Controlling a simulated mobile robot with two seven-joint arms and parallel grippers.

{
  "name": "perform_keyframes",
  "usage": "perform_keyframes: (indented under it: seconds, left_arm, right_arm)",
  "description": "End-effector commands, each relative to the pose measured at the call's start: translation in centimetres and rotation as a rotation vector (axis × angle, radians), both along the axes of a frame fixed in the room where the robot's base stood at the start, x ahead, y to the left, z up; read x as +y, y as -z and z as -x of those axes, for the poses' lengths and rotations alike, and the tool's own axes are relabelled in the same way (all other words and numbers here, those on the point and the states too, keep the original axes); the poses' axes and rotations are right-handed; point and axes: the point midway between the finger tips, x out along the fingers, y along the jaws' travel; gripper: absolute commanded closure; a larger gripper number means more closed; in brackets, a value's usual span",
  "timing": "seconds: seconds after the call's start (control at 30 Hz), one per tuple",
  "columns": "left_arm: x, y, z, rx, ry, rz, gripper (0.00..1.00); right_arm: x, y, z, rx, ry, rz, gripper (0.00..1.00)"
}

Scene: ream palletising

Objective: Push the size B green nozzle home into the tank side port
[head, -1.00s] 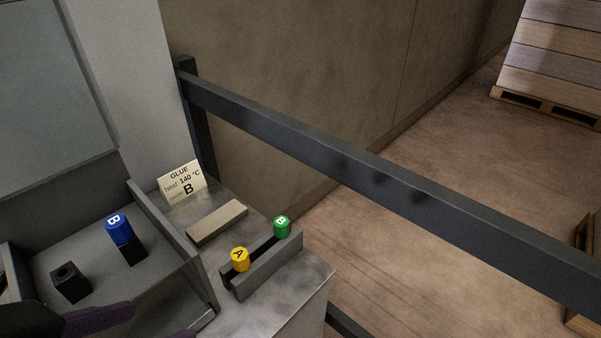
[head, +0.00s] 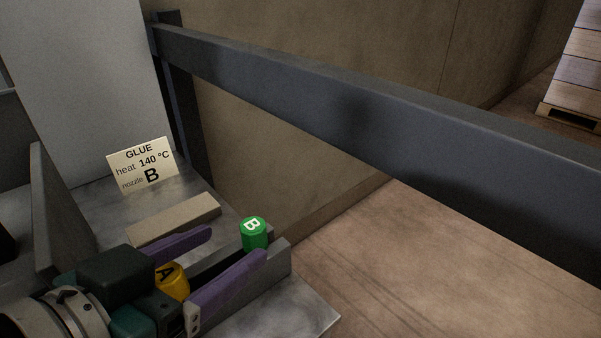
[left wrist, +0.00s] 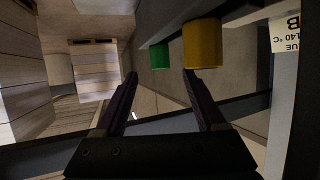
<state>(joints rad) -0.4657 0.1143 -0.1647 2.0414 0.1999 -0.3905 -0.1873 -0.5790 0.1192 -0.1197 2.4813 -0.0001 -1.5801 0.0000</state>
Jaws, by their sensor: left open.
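The green nozzle marked B (head: 253,233) stands upright at the far end of a grey rack (head: 277,255) on the metal shelf. It also shows in the left wrist view (left wrist: 159,57). The yellow nozzle marked A (head: 173,281) stands in the same rack, partly hidden by my gripper; it shows larger in the left wrist view (left wrist: 202,44). My left gripper (head: 228,257) is open, its purple fingers reaching toward the green nozzle, with nothing held. The tank side port cannot be made out. My right gripper is not in view.
A card (head: 143,165) reads glue, heat 140 °C, nozzle B. A flat beige block (head: 173,218) lies on the shelf beside the left finger. A dark rail (head: 370,120) runs behind the shelf. Stacked pallets (head: 577,75) stand far right.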

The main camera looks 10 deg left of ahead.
Motion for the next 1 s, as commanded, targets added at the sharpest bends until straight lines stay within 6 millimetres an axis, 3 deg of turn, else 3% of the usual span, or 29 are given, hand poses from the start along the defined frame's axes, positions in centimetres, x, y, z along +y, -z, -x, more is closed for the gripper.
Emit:
perform_keyframes:
  seconds: [0.5, 0.77, 1.0]
  left_arm:
    - [-1.5, 2.5, -5.6, -0.001, 0.0, 0.0, 0.28]
    - [-1.6, 2.6, -6.0, 0.001, 0.0, 0.0, 0.28]
    - [-1.6, 2.6, -5.9, 0.001, 0.0, 0.0, 0.52]
  right_arm:
    - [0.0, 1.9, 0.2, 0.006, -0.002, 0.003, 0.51]
    - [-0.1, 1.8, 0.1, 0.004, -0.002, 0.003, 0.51]
    - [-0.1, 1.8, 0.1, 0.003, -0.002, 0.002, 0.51]
